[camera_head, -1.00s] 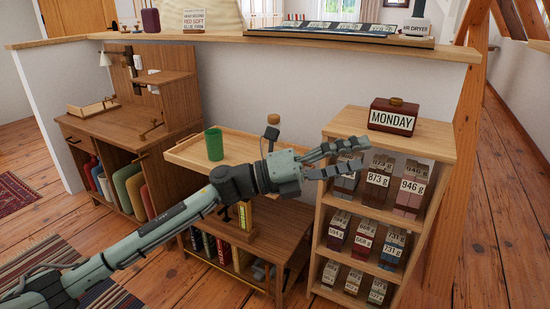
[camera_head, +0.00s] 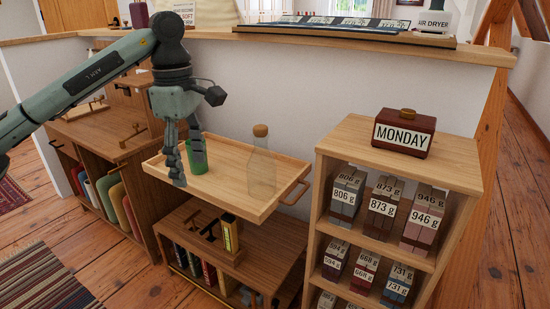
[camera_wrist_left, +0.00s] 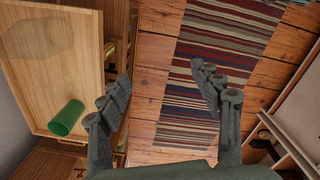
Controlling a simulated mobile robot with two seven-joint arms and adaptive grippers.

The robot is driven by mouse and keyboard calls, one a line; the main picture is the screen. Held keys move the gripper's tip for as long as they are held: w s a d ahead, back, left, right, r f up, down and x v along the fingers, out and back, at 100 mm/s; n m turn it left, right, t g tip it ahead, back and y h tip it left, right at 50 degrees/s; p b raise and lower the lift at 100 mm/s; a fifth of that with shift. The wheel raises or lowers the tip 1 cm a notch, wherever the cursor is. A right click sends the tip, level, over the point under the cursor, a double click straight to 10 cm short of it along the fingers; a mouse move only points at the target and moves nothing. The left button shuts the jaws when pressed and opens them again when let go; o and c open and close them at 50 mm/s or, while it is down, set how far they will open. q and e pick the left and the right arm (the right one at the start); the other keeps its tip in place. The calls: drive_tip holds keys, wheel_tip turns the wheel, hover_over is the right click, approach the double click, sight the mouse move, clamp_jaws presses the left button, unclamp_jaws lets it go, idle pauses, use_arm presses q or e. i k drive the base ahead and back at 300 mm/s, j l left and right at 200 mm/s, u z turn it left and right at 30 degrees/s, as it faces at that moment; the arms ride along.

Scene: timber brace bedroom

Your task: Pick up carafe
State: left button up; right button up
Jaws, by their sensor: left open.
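The carafe (camera_head: 262,172) is a clear glass bottle with a cork stopper, upright near the right end of a wooden tray top (camera_head: 225,200). In the left wrist view the see-through carafe (camera_wrist_left: 38,40) shows at the upper left. My left gripper (camera_head: 184,172) points down over the tray's left part, to the left of the carafe and apart from it. Its fingers are spread with nothing between them; they also show in the left wrist view (camera_wrist_left: 162,82). The fingers partly cover a green cup (camera_head: 201,162) in the head view. My right gripper is not in view.
The green cup (camera_wrist_left: 67,117) stands on the tray beside my left gripper. A shelf (camera_head: 340,130) with weight-marked boxes and a MONDAY box (camera_head: 403,139) stands to the right. A ledge (camera_head: 320,42) runs behind. The tray around the carafe is clear.

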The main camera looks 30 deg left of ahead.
sight(260, 165)
drive_tip(key=i, duration=0.95)
